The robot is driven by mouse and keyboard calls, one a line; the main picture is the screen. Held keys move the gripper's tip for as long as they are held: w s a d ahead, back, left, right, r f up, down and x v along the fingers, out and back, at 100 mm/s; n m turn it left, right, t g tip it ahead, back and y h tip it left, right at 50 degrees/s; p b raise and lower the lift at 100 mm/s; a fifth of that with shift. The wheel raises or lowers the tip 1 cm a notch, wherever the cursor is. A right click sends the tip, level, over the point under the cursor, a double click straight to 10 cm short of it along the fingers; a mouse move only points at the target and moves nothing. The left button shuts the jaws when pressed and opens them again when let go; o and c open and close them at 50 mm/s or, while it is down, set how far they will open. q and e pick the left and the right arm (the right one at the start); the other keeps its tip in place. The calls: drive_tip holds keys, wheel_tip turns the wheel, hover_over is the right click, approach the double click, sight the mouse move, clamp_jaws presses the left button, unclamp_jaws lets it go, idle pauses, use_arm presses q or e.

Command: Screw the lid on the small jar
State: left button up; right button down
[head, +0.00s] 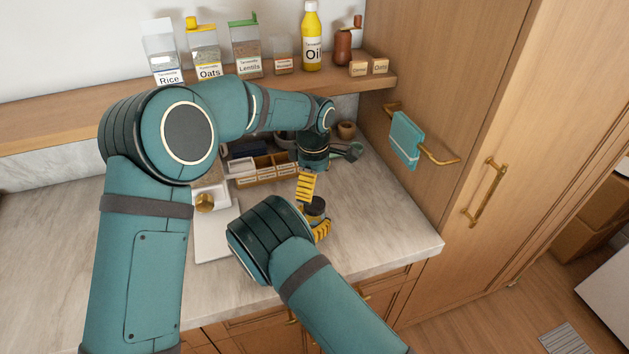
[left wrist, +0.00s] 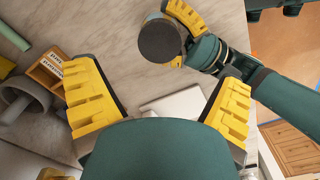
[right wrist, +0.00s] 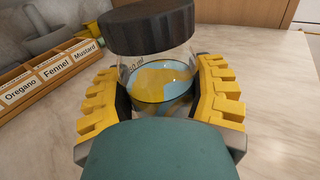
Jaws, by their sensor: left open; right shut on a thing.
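The small clear glass jar (right wrist: 158,78) stands between the yellow fingers of my right gripper (right wrist: 160,95), which is shut on it. The dark round lid (right wrist: 148,25) sits at the jar's mouth; I cannot tell whether its thread is engaged. In the left wrist view the lid's flat top (left wrist: 160,41) shows from above, with a yellow right finger (left wrist: 186,15) beside it. My left gripper (left wrist: 158,98) is open and empty, its fingers apart from the lid. In the head view the left gripper (head: 307,187) hangs just above the lid (head: 316,206); my right arm partly hides the jar.
A wooden spice rack (head: 268,170) stands behind the jar, with a grey mortar (left wrist: 22,100) near it. A white board (head: 213,238) and a small gold item (head: 205,202) lie to the left. The counter's right front corner is clear. The wall shelf (head: 380,83) holds food containers.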

sight(314, 204)
use_arm(q)
drive_tip(key=n, duration=0.3)
drive_tip(key=shift+r, duration=0.25)
drive_tip(key=shift+f, duration=4)
drive_tip(key=shift+c, duration=0.2)
